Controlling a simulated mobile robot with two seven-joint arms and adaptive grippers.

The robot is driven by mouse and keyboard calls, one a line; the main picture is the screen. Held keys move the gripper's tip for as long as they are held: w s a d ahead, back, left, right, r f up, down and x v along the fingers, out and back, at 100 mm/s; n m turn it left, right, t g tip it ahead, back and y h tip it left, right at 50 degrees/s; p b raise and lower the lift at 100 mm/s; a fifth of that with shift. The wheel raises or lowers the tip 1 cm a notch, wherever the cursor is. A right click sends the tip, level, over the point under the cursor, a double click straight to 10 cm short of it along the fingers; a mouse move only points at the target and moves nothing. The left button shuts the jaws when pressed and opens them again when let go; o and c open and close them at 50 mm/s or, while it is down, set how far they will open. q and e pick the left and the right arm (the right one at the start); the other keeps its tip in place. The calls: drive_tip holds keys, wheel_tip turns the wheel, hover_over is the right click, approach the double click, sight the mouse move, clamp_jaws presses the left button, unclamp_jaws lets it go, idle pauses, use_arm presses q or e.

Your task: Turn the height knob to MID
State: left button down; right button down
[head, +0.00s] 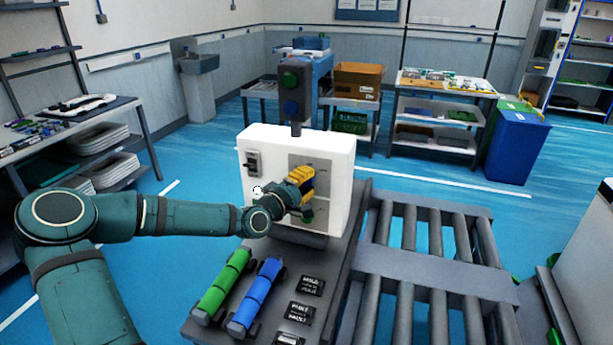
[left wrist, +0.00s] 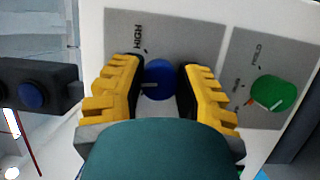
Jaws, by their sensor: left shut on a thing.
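A blue knob (left wrist: 161,80) is on a grey plate of the white control box (head: 346,152). The word HIGH is printed above it in the left wrist view. The knob's short white mark points left in that view, away from the tick by HIGH. No MID label can be read; the left finger covers part of the plate. My left gripper (head: 306,194) is at the box front, its yellow fingers on both sides of the blue knob, shut on it. In the head view the gripper hides this knob.
A switch (head: 252,163) is on the box's left front. A post with green and blue buttons (head: 291,92) stands behind the box. Green (head: 222,283) and blue (head: 256,294) rollers lie in front. A roller conveyor (head: 425,260) is at right.

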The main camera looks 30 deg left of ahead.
use_arm(q)
drive_tip(key=shift+r+m+p, duration=0.2)
drive_tip(key=shift+m+p, duration=0.15)
drive_tip(key=shift+m, duration=0.25)
drive_tip(key=shift+g, duration=0.3)
drive_tip(key=c, duration=0.6)
unclamp_jaws()
drive_tip(key=shift+w+f, duration=0.1)
drive_tip(key=shift+f, duration=0.05)
drive_tip(key=shift+s+a, duration=0.1)
drive_tip(key=shift+s, duration=0.3)
drive_tip(key=s+a, duration=0.1)
drive_tip(key=s, duration=1)
drive_tip(key=shift+s+a, duration=0.1)
